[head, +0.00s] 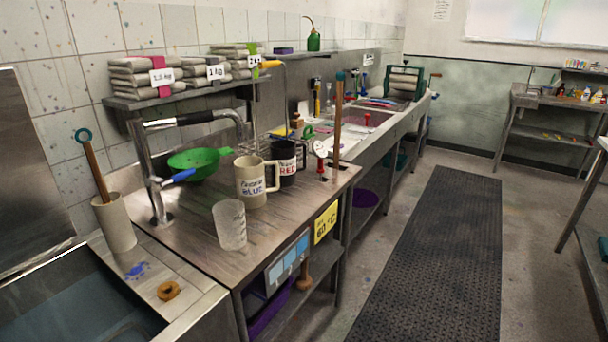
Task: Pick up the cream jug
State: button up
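The cream jug (250,184) stands upright on the steel counter (190,235), with its handle on the right and dark lettering on its front that seems to read "BLUE". A clear measuring beaker (230,224) stands in front of the cream jug to the left. My gripper is not in view.
A wooden stick (338,120) stands upright to the right. A dark floor mat (430,260) lies along the clear aisle.

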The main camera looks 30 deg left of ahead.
aim_at(249, 170)
jog(key=i+l+u, duration=0.1)
jog(key=i+u, duration=0.2)
jog(key=i, duration=0.2)
jog(key=i+l+u, duration=0.3)
jog(key=i, duration=0.2)
jog(key=j, duration=0.1)
